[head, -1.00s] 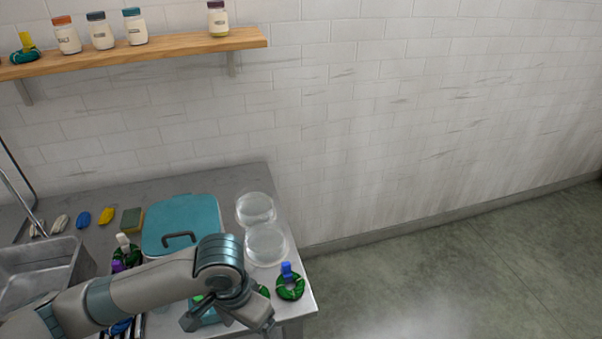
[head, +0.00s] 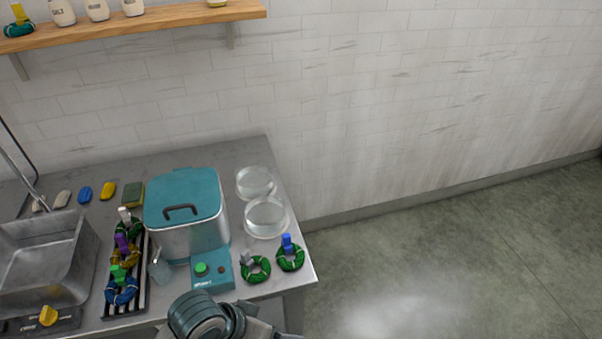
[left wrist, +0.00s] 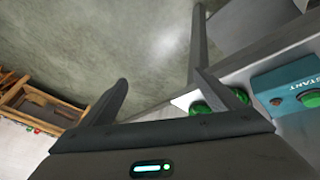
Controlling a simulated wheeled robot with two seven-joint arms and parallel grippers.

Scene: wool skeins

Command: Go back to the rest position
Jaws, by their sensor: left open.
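My left arm comes in at the bottom of the head view, with its wrist (head: 215,318) just in front of the counter's front edge. The fingers are cut off or hidden there. In the left wrist view my left gripper (left wrist: 162,78) is open, with nothing between its fingers. A green skein with a grey tag (head: 255,269) and a green skein with a blue tag (head: 290,256) lie at the counter's front right corner. Green wool (left wrist: 205,107) shows behind one finger in the wrist view. My right gripper is not in view.
A teal-lidded pot (head: 183,215) stands behind a control box (head: 211,271). A rack (head: 139,299) holds several skeins. Left are a sink (head: 45,262) and a yellow knob (head: 48,316). Glass dishes (head: 266,218) stand right. A wooden shelf (head: 150,22) hangs above. The floor at right is clear.

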